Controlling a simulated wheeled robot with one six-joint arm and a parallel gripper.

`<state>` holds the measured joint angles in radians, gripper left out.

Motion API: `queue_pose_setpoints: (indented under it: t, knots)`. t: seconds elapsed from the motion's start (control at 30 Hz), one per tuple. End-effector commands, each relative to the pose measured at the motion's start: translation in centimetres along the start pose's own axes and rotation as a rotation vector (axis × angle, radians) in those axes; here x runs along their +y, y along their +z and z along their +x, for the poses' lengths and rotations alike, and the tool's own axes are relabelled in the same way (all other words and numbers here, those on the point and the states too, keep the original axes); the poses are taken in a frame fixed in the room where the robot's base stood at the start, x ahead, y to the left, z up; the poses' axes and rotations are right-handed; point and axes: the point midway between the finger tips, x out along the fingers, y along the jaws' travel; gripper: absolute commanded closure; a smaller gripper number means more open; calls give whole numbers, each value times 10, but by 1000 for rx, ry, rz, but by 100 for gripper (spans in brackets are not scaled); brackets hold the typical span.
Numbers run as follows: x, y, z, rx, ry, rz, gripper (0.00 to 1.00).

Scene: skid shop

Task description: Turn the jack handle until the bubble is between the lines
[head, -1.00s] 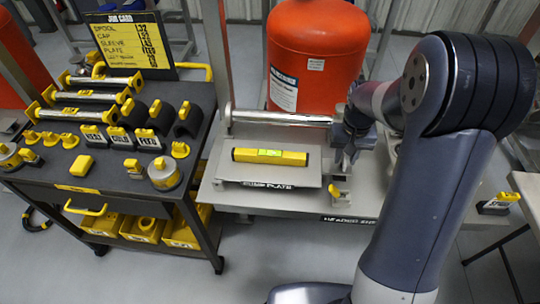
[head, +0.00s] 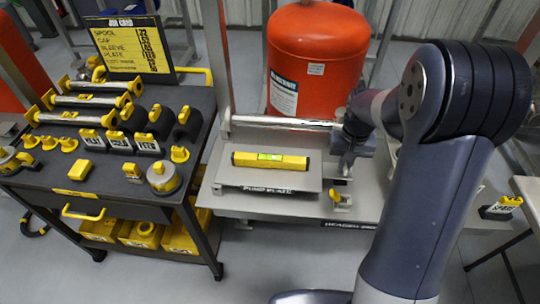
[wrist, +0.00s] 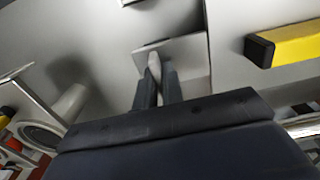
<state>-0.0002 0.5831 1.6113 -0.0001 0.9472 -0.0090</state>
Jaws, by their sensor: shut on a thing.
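The yellow level (head: 251,159) with a green vial lies on the grey pump plate (head: 235,178) in the head view. The bubble is too small to read against the lines. In the wrist view the level's black-ended yellow body (wrist: 290,46) shows at the right. My gripper (head: 346,168) is just right of the plate, pointing down. In the wrist view my gripper (wrist: 157,85) is shut around a pale, rounded bar (wrist: 154,63), which appears to be the jack handle. Most of the handle and the jack is hidden by my fingers and wrist.
A small yellow-topped part (head: 341,199) stands at the plate's front right corner. A silver shaft (head: 280,121) runs behind the plate, before a red tank (head: 317,55). A dark cart (head: 130,193) with yellow-marked parts stands at left. Clear floor lies in front.

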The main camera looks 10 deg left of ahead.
Motion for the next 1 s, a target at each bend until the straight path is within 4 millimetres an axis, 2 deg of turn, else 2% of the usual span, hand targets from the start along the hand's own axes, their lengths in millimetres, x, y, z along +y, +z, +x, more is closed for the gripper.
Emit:
queue_pose_setpoints:
  t: [0.13,0.43,0.83,1.0]
  knots:
    - [0,0,0,0,0,-32,100]
    - [0,0,0,1,0,-282,100]
    - [0,0,-1,2,0,-334,100]
    - [0,-1,-1,2,1,-495,100]
